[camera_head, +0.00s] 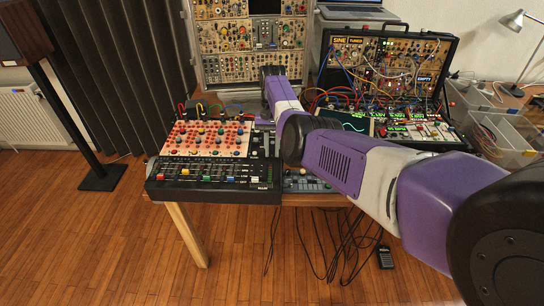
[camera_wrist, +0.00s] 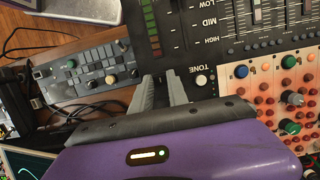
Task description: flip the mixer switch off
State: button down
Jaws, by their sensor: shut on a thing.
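The black mixer (camera_head: 216,180) lies at the front left of the table, with rows of coloured knobs and faders. In the wrist view its dark panel (camera_wrist: 212,30) shows "LOW", "MID", "HIGH" and "TONE" marks, a level meter and a white knob. My gripper (camera_wrist: 160,76) is at the mixer's edge, near the "TONE" mark, its two grey fingers on either side of a narrow dark gap. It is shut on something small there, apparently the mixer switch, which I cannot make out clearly. In the head view my arm hides the fingers.
An orange-dotted panel with knobs (camera_head: 205,138) adjoins the mixer. A small grey controller (camera_wrist: 85,72) lies beside it. A modular case with patch cables (camera_head: 385,65) stands at the right, and a taller synth rack (camera_head: 250,50) at the back. Cables hang below the table.

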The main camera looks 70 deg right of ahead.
aim_at(273, 151)
dwell(0.3)
jog(key=c, duration=1.3)
grip_release()
jog(key=shift+r, duration=0.1)
jog(key=b+v, duration=0.1)
jog(key=v, duration=0.6)
jog(key=shift+w+d+r, duration=0.1)
jog(key=shift+d+r, duration=0.05)
jog(key=shift+r, duration=0.15)
